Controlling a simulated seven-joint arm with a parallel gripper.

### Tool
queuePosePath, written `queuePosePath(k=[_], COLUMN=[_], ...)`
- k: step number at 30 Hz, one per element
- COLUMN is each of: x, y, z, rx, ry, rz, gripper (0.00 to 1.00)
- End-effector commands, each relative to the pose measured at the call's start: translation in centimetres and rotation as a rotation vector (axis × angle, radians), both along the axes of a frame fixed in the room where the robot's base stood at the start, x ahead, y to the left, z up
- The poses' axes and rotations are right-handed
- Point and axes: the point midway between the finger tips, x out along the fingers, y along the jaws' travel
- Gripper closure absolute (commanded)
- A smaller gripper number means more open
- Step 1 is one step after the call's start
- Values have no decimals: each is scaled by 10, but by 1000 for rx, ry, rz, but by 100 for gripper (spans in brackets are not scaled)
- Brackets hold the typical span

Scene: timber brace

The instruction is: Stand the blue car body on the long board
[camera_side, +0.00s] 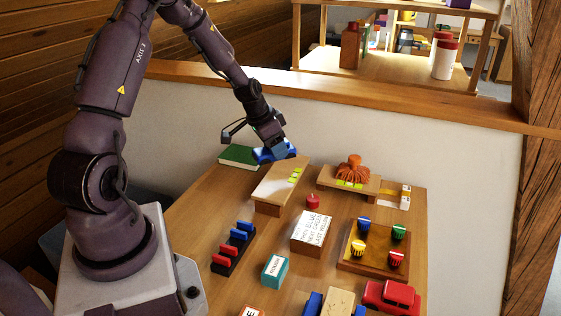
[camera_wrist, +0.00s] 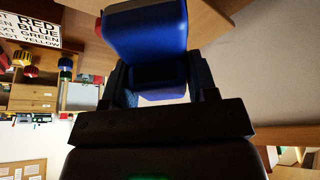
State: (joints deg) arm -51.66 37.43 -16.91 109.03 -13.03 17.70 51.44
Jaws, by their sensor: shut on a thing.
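The blue car body (camera_side: 264,156) is held by my gripper (camera_side: 271,145) near the far left of the table. It also shows large in the wrist view (camera_wrist: 148,35), between my two fingers (camera_wrist: 155,85). The gripper is shut on it. A long wooden board (camera_side: 274,183) with yellow-green squares lies just in front and below, toward the right. The car body is close to the board's far end. I cannot tell whether they touch. My gripper partly hides the car body in the side view.
A green book (camera_side: 238,155) lies close left of the car body. A second board (camera_side: 332,182) carries an orange figure (camera_side: 352,168). A red round object (camera_side: 313,202), a lettered block (camera_side: 311,232), a peg rack (camera_side: 233,248), a cup tray (camera_side: 374,247) and a red car (camera_side: 391,297) stand nearer.

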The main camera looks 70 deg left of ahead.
Motion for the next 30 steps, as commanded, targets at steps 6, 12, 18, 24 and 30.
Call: queuePosePath(k=[6,12,18,24,30], x=[17,22,22,22,22], y=[11,15,15,15,14], z=[-23,-45,-61,-61,-64], rx=[0,-1,2,3,1], ry=[-1,1,-2,-2,-1], rz=[-1,0,-1,-1,-1], gripper=[72,72,72,72,34])
